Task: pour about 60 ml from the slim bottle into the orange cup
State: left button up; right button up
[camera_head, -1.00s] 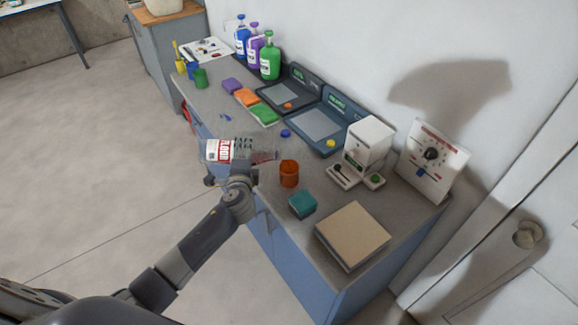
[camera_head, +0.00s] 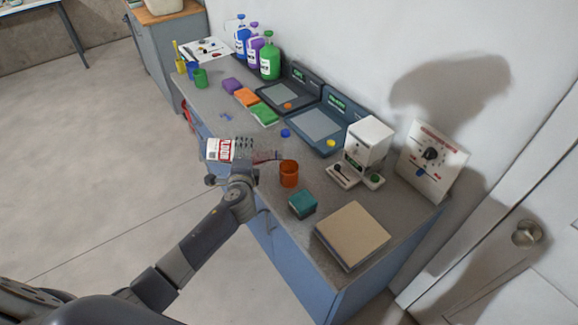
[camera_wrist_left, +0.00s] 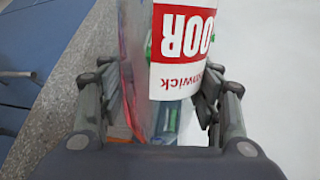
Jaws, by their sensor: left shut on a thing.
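The slim bottle (camera_head: 221,150) is clear with a red and white label. My left gripper (camera_head: 241,166) is shut on it and holds it lying nearly level over the counter's front edge, its neck toward the right. In the left wrist view the bottle (camera_wrist_left: 182,52) stands between the two fingers (camera_wrist_left: 160,100). The orange cup (camera_head: 289,174) stands upright on the counter, just right of the bottle's neck end. Whether liquid is leaving the mouth is too small to tell. My right gripper is not in view.
A teal block (camera_head: 302,204) and a beige box (camera_head: 352,235) lie right of the cup. A white machine (camera_head: 369,141) and two dark scales (camera_head: 319,124) stand behind. Coloured sponges (camera_head: 247,97) and tall bottles (camera_head: 270,60) are farther left.

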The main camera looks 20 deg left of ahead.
pick_arm(q)
jog(key=f+n+b, duration=0.1)
jog(key=b, duration=0.1)
jog(key=f+b, duration=0.2)
jog(key=f+n+h+b, duration=0.1)
jog(key=b, duration=0.1)
jog(key=shift+s+a+f+n, duration=0.1)
jog(key=shift+a+f+n, duration=0.05)
jog(key=shift+a+n, duration=0.15)
jog(key=shift+r+t, duration=0.2)
jog(key=shift+t, duration=0.1)
jog(key=shift+a+f+n+h+b, duration=0.15)
jog(key=shift+f+n+h+b, duration=0.3)
jog(key=shift+n+b, duration=0.4)
dwell(0.6)
